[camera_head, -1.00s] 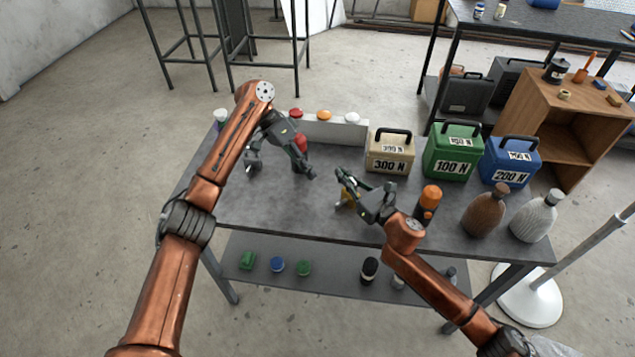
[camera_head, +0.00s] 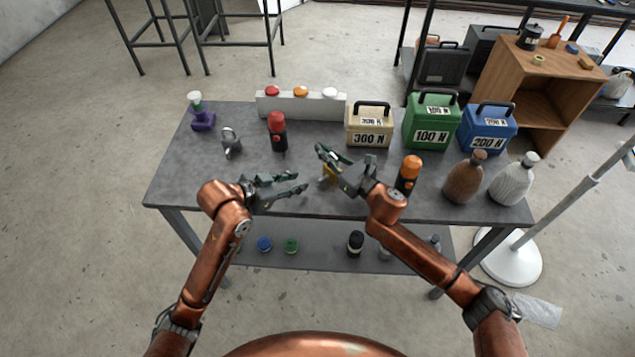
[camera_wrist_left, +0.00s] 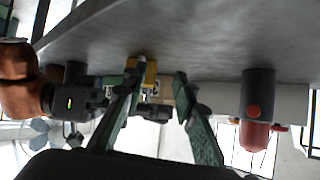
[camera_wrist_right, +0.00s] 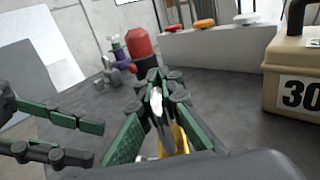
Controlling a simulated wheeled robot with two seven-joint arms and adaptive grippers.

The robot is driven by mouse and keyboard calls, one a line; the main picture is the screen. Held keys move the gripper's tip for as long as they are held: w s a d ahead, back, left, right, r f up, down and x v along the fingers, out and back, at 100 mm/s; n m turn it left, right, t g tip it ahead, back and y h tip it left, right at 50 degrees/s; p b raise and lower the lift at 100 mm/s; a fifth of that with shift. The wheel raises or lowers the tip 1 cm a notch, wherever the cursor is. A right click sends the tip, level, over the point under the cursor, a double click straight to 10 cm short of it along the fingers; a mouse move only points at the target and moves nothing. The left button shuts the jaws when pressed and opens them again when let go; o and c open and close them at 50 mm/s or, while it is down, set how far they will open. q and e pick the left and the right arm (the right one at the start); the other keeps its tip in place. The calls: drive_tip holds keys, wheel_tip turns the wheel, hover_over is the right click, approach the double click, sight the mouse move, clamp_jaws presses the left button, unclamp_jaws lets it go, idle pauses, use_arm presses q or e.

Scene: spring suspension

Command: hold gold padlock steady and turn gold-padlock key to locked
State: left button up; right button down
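The gold padlock (camera_head: 327,173) stands on the grey table, left of the orange-topped bottle. My right gripper (camera_head: 334,163) is at it; in the right wrist view its fingers (camera_wrist_right: 164,90) close in on a silver part, with the gold body (camera_wrist_right: 181,137) partly hidden behind them. My left gripper (camera_head: 302,183) is open and empty near the front edge, its fingers pointing right toward the padlock. In the left wrist view the padlock (camera_wrist_left: 150,73) shows beyond and between the open fingertips (camera_wrist_left: 156,70). I cannot make out the key clearly.
A grey padlock (camera_head: 231,142), a purple padlock (camera_head: 203,120) and a red-topped bottle (camera_head: 278,133) stand on the left half. The beige 300 N box (camera_head: 368,128) is behind my right gripper. The orange-topped bottle (camera_head: 408,175) is close to my right wrist.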

sight(318, 183)
use_arm(q)
drive_tip(key=s, duration=0.2)
drive_tip(key=s+r+t, duration=0.1)
drive_tip(key=s, duration=0.1)
drive_tip(key=s+r+t, duration=0.1)
drive_tip(key=s, duration=0.1)
drive_tip(key=shift+s+a, duration=0.15)
drive_tip(key=shift+s, duration=0.15)
drive_tip(key=x, duration=1.1)
drive_tip(key=shift+w+d, duration=0.3)
drive_tip(key=shift+d, duration=0.05)
drive_tip(key=shift+c, duration=0.3)
clamp_jaws()
